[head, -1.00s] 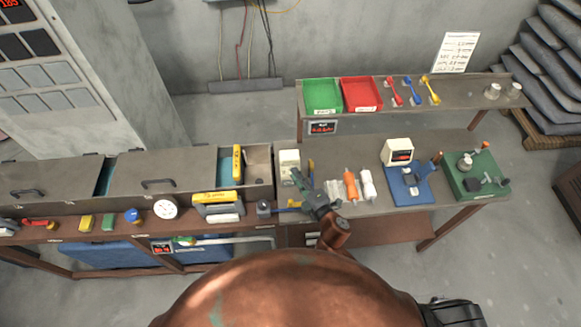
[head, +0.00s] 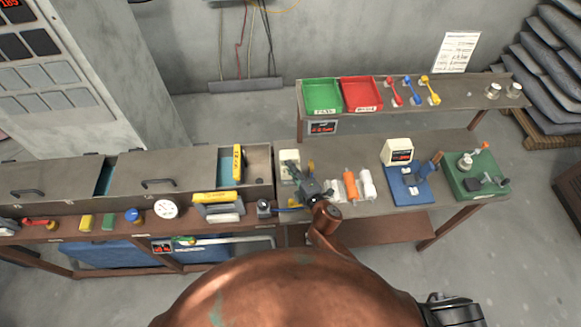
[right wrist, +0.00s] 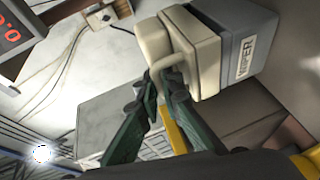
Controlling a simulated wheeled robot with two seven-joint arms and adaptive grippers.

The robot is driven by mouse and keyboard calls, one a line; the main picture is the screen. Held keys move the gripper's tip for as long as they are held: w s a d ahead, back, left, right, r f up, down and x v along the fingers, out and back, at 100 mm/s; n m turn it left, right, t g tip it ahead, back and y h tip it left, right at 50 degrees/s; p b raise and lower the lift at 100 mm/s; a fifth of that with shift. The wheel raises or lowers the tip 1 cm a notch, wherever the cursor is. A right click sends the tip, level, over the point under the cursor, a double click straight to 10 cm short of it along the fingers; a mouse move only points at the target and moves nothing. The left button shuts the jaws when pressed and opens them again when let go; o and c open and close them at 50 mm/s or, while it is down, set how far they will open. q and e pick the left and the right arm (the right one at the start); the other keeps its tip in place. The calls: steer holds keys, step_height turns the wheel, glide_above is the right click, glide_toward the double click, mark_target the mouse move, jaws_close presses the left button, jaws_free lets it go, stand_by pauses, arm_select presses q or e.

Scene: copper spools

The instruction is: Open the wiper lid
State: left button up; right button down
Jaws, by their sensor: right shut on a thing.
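The wiper is a small box with a grey body (right wrist: 247,52) labelled "WIPER" and a beige lid (right wrist: 200,42) in the right wrist view. A beige loop handle (right wrist: 172,62) stands out from the lid. My right gripper (right wrist: 164,84) is at this handle with its dark green fingers shut on it. The lid looks seated against the body. In the head view the wiper (head: 287,156) stands on the bench, partly covered by my right gripper (head: 294,172). My left gripper is not in view.
A blue fixture (head: 410,184) is farther right. Red (head: 361,92) and green trays sit on the shelf behind.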

steer(key=shift+w+r, duration=0.2)
steer(key=shift+r, duration=0.05)
stand_by(0.6)
steer(key=shift+w+r+p, duration=0.5)
steer(key=shift+r+p, duration=0.15)
steer(key=shift+p, duration=0.05)
steer(key=shift+w+r+p, duration=0.35)
steer(key=shift+w+r, duration=0.1)
steer(key=shift+w, duration=0.1)
steer(key=shift+w+r+p, duration=0.15)
steer(key=shift+w+r, duration=0.15)
steer(key=shift+w, duration=0.3)
steer(key=shift+w+r+p, duration=0.15)
steer(key=shift+w+r, duration=0.1)
steer(key=shift+w, duration=0.3)
steer(key=shift+w+r, duration=0.15)
steer(key=shift+r, duration=0.05)
steer(key=shift+w+r, duration=0.15)
steer(key=shift+r, duration=0.05)
steer(key=c, duration=2.5)
jaws_free()
steer(key=shift+o, duration=0.6)
